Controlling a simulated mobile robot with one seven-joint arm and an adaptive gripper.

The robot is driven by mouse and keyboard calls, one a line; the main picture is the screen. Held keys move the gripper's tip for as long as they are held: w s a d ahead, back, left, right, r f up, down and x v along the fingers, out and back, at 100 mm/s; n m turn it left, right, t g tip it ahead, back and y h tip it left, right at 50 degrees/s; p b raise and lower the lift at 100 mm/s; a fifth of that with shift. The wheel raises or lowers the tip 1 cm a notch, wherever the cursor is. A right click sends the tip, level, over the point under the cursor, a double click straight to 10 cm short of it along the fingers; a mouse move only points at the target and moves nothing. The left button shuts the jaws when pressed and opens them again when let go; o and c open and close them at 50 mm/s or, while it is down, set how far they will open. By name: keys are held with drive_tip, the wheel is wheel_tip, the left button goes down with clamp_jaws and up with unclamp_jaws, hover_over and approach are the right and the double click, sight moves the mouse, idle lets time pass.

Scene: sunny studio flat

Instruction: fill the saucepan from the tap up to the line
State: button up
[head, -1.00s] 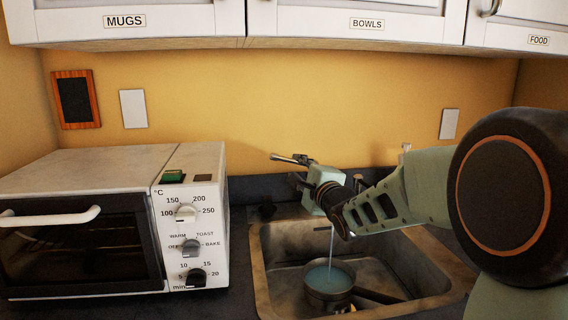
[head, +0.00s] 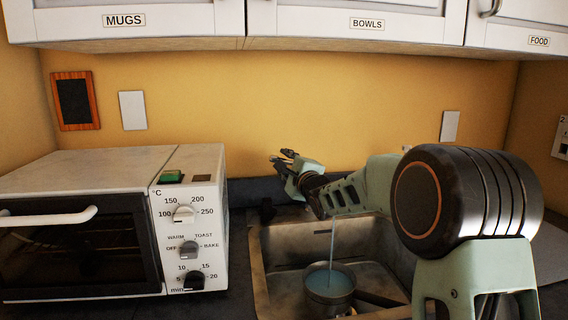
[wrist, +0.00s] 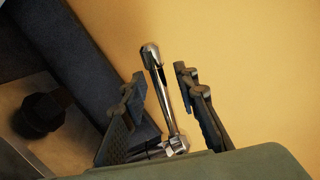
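The saucepan (head: 347,300) stands in the sink with bluish water (head: 328,281) inside. A thin stream of water (head: 332,243) falls into it from behind my arm. The fill line cannot be made out. The tap's spout is hidden by my arm in the head view. My gripper (head: 284,160) is above the back of the sink, at the tap. In the wrist view the chrome tap lever (wrist: 161,88) stands between the two spread fingers of my gripper (wrist: 163,88), with a gap on each side. My gripper is open.
A toaster oven (head: 190,155) stands on the counter to the left. White cupboards (head: 300,22) hang above my arm. The yellow wall is close behind my gripper.

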drive_tip(key=shift+w+a, duration=0.15)
drive_tip(key=shift+w, duration=0.1)
drive_tip(key=shift+c, duration=0.5)
clamp_jaws()
